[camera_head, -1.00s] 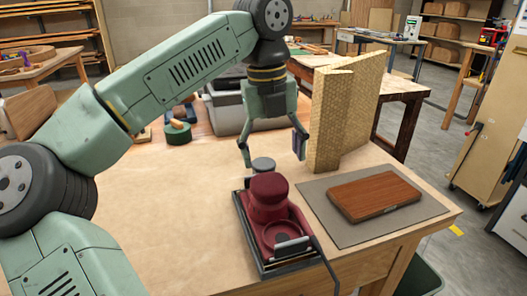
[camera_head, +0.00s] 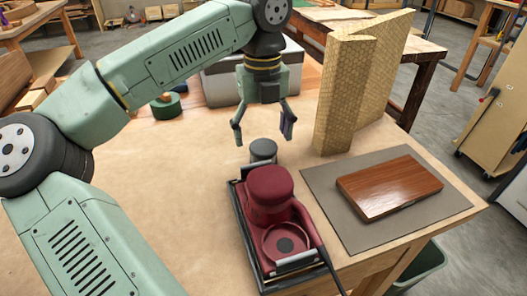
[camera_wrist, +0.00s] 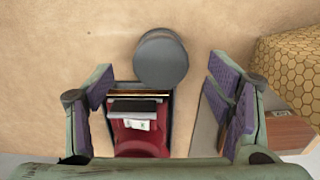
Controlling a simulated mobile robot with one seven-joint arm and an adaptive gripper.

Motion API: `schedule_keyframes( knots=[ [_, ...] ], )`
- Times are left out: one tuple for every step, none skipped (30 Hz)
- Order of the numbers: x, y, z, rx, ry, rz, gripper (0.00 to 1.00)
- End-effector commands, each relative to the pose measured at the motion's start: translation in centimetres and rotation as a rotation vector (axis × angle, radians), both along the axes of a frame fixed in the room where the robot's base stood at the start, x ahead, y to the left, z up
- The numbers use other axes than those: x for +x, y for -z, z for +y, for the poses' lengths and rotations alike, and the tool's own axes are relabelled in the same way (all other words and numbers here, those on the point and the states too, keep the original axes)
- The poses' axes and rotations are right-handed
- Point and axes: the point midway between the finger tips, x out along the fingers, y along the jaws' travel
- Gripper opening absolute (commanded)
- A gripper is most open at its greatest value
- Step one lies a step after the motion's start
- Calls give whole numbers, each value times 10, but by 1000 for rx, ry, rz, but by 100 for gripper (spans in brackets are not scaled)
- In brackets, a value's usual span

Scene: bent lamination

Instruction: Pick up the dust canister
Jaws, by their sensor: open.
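The dust canister looks to be the small dark grey cylinder (camera_head: 263,150) standing upright at the back end of the red sander (camera_head: 275,215). In the wrist view the grey canister (camera_wrist: 161,58) shows its round top, just beyond the sander (camera_wrist: 140,140). My gripper (camera_head: 262,138) is open and empty, above and slightly behind the canister in the head view. In the wrist view the purple-padded fingers (camera_wrist: 167,90) stand wide apart, on either side of the sander's end, with the canister ahead between their lines. I cannot tell whether the canister touches the sander.
A honeycomb-patterned block (camera_head: 345,95) stands close to the right of my gripper. A grey mat (camera_head: 345,230) with a brown wooden board (camera_head: 388,187) lies at the right. A grey bin (camera_head: 225,85) and green round object (camera_head: 166,106) are behind. The table's left side (camera_head: 170,190) is clear.

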Motion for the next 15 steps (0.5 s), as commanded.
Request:
schedule_keyframes(
  knots=[
    [-2,5,0,-2,3,5,74],
    [-3,10,-1,-2,3,6,74],
    [-3,16,-1,-2,4,5,74],
    [-4,20,-2,-2,3,4,74],
    [-4,26,-2,-2,2,4,74],
    [-3,31,-1,-1,1,4,74],
    [-3,34,-2,-1,1,3,74],
    [-3,37,-2,-1,1,3,74],
    [-3,40,-2,-1,2,3,74],
    [-3,42,-2,-1,2,2,74],
    [-3,43,-2,0,1,1,74],
    [-3,44,-2,0,1,1,74],
    [-3,44,-2,0,1,1,74],
    [-3,44,-2,0,1,1,74],
    [-3,44,-2,0,1,1,74]
  ],
)
